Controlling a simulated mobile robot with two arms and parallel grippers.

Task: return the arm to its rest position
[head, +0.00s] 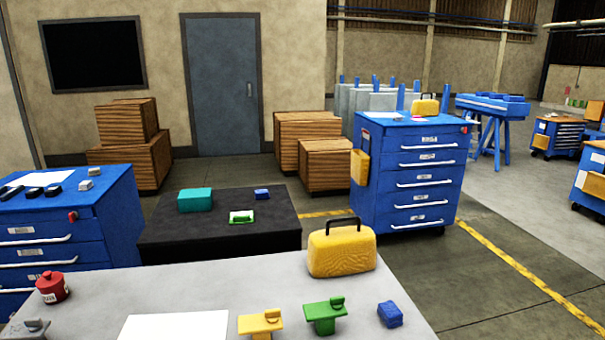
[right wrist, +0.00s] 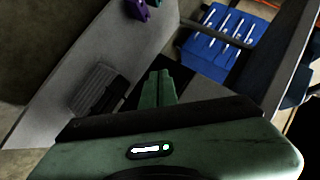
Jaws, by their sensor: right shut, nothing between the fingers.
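My right gripper (right wrist: 158,75) shows only in the right wrist view, with its two green fingers together and nothing between them. It points toward a dark area beside the grey surface (right wrist: 60,125), and I cannot tell its height above it. Neither arm shows in the head view, and my left gripper is in no view.
In the head view a grey table (head: 200,285) is in front, bearing a yellow case (head: 342,252), a red container (head: 53,288), a green piece (head: 325,315) and a blue block (head: 390,314). Behind are a black table (head: 220,240) and blue drawer cabinets (head: 405,180).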

